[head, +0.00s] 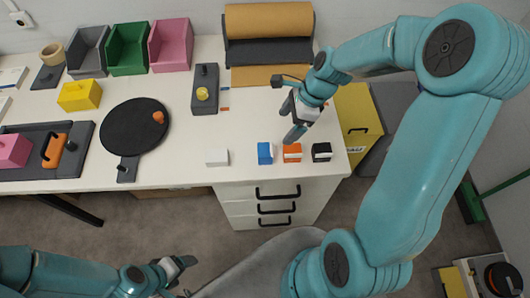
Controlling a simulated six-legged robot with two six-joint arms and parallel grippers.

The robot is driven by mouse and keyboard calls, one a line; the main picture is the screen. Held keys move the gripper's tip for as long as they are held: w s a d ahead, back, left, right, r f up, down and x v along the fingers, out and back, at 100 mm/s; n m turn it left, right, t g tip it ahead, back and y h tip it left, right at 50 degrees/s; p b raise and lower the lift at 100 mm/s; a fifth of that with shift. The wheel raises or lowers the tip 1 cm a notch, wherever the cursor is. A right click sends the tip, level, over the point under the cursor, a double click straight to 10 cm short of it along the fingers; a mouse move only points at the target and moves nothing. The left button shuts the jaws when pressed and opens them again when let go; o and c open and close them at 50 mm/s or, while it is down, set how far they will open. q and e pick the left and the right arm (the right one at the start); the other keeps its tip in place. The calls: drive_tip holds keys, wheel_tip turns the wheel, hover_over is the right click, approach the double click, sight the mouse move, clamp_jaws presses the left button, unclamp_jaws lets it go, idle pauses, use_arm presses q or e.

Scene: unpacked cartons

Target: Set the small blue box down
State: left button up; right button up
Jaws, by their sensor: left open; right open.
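The small blue box (265,153) stands on the white table near its front edge, between a small white box (217,157) and a small orange box (292,153). My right gripper (288,110) is open above the table, behind and a little right of the blue box, and apart from it. No object shows between its fingers. My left gripper (178,275) is open and empty, low in front of the table and away from the boxes.
A small black box (321,152) stands right of the orange one. A round black board (134,127), a grey stand with a yellow knob (204,90) and a paper roll holder (269,52) stand farther back. Drawers (267,207) sit below the table edge.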

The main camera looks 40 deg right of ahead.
sight(266, 150)
drive_tip(key=x, duration=1.6)
drive_tip(key=shift+w+f, duration=0.1)
drive_tip(key=shift+c, duration=0.3)
drive_tip(key=c, duration=1)
